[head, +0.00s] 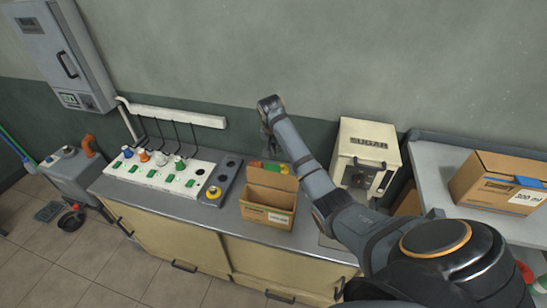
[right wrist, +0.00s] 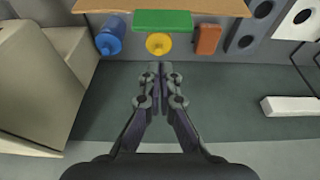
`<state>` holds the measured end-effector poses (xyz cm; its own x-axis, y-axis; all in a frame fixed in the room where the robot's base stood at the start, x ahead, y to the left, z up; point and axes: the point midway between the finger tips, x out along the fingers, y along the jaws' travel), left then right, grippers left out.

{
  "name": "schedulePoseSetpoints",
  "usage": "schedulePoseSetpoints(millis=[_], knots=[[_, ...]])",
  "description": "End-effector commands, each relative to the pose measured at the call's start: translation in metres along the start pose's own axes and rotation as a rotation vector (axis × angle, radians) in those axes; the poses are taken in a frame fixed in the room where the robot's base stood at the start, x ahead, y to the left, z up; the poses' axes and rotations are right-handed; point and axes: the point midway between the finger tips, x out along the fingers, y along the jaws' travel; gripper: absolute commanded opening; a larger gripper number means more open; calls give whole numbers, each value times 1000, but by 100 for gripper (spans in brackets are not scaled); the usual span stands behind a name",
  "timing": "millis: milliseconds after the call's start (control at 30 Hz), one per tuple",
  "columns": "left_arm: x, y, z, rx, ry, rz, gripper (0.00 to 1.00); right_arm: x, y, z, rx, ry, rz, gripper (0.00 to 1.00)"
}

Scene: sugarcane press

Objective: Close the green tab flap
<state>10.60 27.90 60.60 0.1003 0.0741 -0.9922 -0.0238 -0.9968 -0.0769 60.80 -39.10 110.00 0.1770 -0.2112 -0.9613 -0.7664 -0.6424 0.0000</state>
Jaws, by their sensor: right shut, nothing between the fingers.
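An open cardboard box (head: 267,214) stands on the counter, with its back flap (head: 272,180) raised. The green tab (right wrist: 162,22) sits on the edge of the brown flap (right wrist: 160,6) at the top of the right wrist view. My right gripper (right wrist: 160,70) is shut and empty, its fingertips pointing toward the tab with a gap between them. In the head view my right gripper (head: 267,142) hangs behind the box, near the wall; its fingertips are hard to make out there. My left gripper is not in view.
Blue (right wrist: 110,38), yellow (right wrist: 158,44) and orange (right wrist: 207,39) items lie behind the flap. A cream SUGAR machine (head: 368,158) stands right of the box. A grey strip (head: 222,180) and white switch panel (head: 160,172) lie left. Another box (head: 490,182) rests on the right-hand table.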

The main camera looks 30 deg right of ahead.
Motion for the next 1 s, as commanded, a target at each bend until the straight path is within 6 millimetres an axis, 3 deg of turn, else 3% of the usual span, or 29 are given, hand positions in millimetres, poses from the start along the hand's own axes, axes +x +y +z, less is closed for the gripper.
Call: schedulePoseSetpoints(millis=[100,200,400,833,1000], knots=[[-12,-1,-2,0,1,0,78,22,1,0,0,-4,4,0],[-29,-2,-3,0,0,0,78,13,0,16,-4,-1,-1,0],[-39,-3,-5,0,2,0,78,10,0,35,-3,0,-1,0],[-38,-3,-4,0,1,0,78,12,-1,38,-1,4,0,0],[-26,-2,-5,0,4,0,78,16,-7,34,-2,54,-2,0]])
